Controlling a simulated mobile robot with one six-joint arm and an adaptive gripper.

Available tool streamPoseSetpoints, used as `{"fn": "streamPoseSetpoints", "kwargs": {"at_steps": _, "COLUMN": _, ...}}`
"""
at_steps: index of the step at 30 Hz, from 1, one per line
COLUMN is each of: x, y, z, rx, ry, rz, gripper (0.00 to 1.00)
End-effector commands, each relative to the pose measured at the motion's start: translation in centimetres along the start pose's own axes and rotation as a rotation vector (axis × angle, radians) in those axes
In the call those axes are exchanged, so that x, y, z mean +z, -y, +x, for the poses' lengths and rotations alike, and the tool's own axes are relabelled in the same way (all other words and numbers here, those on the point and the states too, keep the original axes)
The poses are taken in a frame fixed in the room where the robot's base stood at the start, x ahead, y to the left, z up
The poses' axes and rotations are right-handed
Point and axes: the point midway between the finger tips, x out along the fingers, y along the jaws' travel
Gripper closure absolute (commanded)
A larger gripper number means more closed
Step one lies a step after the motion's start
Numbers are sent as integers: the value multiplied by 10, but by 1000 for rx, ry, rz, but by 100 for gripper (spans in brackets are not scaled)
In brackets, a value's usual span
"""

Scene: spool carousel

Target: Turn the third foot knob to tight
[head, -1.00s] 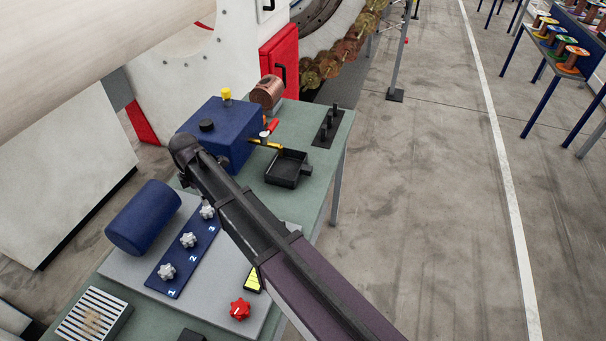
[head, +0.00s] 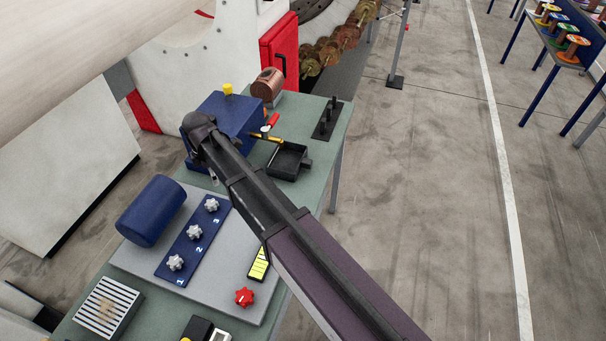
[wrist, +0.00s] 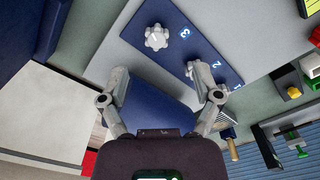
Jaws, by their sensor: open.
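The third foot knob (head: 212,205), a light grey lobed knob, sits by the number 3 on a blue plate (head: 185,249). In the wrist view this third knob (wrist: 157,37) lies beyond the fingertips, between their lines and untouched. The second knob (head: 194,233) and first knob (head: 176,262) are in the same row; in the wrist view the second knob (wrist: 192,68) is partly hidden by the right finger. My gripper (wrist: 160,74) is open and empty, its fingers spread wide. In the head view my arm mostly hides it, just behind the third knob.
A blue cylinder (head: 151,211) lies left of the plate. A red knob (head: 244,297) and a yellow label (head: 259,263) are to its right. A blue box (head: 226,118) and a black tray (head: 287,160) stand farther back on the green bench.

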Motion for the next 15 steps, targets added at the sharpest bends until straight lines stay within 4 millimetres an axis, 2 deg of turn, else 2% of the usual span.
{"fn": "streamPoseSetpoints", "kwargs": {"at_steps": 15, "x": 71, "y": 23, "z": 3, "rx": 0, "ry": 0, "rz": 275, "gripper": 18}}
